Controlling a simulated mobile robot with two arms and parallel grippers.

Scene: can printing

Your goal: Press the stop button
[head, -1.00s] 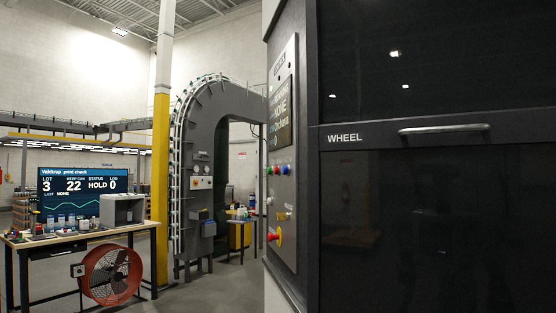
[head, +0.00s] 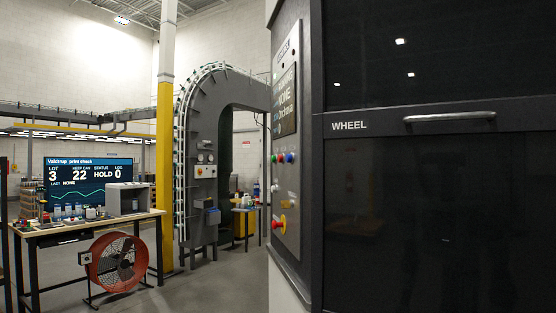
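A grey control panel (head: 287,190) is on the side face of the dark machine and is seen at a steep angle. A row of small green (head: 274,158), blue (head: 282,158) and red (head: 290,158) buttons is at its middle height. Lower down is a red mushroom button on a yellow base (head: 283,224), with a red knob (head: 274,225) beside it. No label naming a stop button can be read. A display (head: 285,100) is above the buttons. Neither gripper is in view.
The dark machine front with a "WHEEL" drawer and handle (head: 450,117) fills the right. A yellow post (head: 165,170) stands mid-left. Grey floor between bench and machine looks clear.

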